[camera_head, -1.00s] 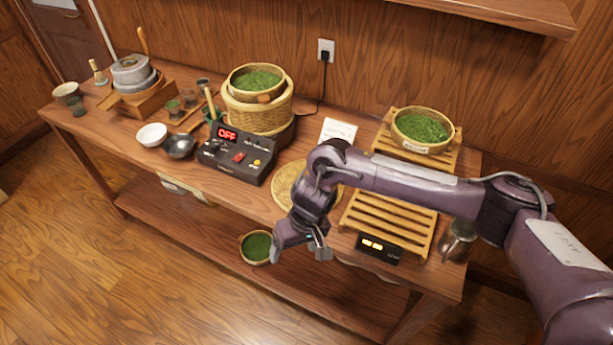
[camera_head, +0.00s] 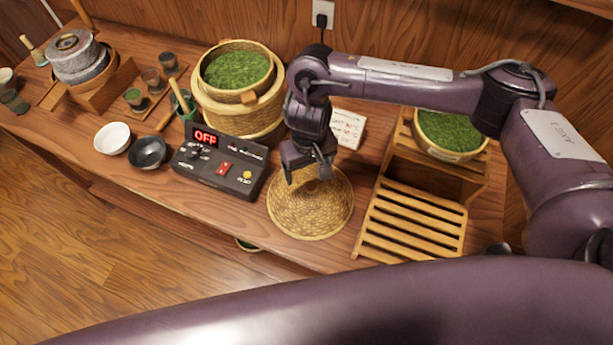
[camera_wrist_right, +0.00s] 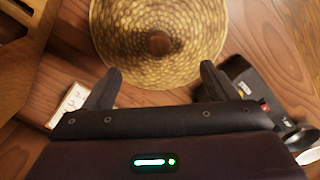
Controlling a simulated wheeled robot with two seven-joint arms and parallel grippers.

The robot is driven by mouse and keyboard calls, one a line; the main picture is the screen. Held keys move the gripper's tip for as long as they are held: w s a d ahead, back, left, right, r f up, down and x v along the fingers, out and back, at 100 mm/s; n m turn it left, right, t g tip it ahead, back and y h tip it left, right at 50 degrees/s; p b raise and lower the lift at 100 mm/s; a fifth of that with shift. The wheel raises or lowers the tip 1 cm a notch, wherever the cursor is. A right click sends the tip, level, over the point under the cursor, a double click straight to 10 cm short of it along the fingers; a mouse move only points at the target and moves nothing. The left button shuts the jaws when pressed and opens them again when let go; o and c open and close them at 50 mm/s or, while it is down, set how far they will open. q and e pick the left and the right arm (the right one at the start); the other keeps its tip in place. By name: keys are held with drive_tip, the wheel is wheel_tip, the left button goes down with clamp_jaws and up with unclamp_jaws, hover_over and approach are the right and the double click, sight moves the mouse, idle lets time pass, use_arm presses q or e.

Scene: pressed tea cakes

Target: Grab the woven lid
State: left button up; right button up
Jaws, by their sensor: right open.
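The woven lid (camera_head: 310,212) is a round, straw-coloured disc lying flat on the wooden table, between the black control box and the slatted racks. My right gripper (camera_head: 308,177) is open above the far part of the lid, hiding a little of it. My left gripper is out of view.
The black control box (camera_head: 212,178) reads OFF, left of the lid. A woven steamer (camera_head: 238,112) with green leaf stands behind it. A white card (camera_head: 347,128) lies behind the lid. A slatted rack (camera_head: 412,222) is to the right, with a basket of green leaf (camera_head: 450,130) behind.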

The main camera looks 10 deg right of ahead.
sight(312, 187)
drive_tip(key=s+f, duration=0.2)
drive_tip(key=f, duration=0.1)
drive_tip(key=shift+d+f+b, duration=0.1)
drive_tip(key=shift+f+b, duration=0.2)
drive_tip(key=shift+b, duration=0.1)
drive_tip(key=shift+w+d+f, duration=0.1)
drive_tip(key=shift+w+f, duration=0.1)
drive_tip(key=shift+f, duration=0.4)
drive_tip(key=shift+w+f, duration=0.15)
drive_tip(key=shift+f, duration=0.85)
drive_tip(key=c, duration=0.7)
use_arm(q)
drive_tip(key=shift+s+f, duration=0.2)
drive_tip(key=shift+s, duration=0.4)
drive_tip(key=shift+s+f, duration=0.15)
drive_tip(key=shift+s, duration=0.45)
use_arm(e)
drive_tip(key=shift+s, duration=0.2)
clamp_jaws()
